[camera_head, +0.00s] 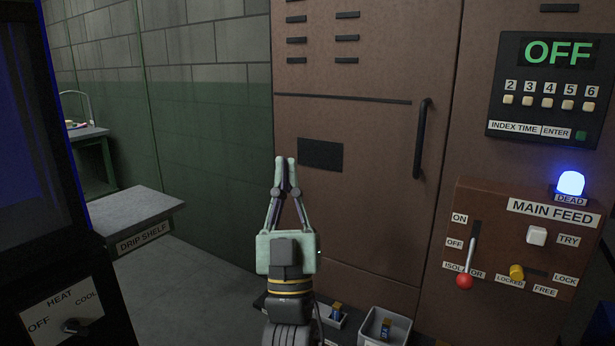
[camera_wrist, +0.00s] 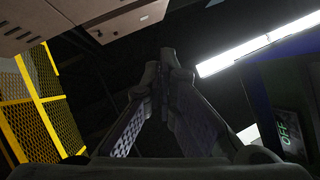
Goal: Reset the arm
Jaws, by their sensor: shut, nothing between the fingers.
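My gripper (camera_head: 286,165) is raised in front of the brown cabinet in the head view, with its fingers pointing up. The fingertips meet and nothing is between them. The closed fingers also show in the wrist view (camera_wrist: 168,62), against a dark ceiling. My gripper appears apart from the cabinet, the control panels and the shelf.
The brown cabinet (camera_head: 365,190) has a long door handle (camera_head: 422,138). At right are a display panel (camera_head: 545,90) reading OFF and a MAIN FEED panel (camera_head: 520,235) with a red-knobbed lever (camera_head: 468,262). A drip shelf (camera_head: 135,215) juts out at left. A grey bin (camera_head: 383,328) stands low.

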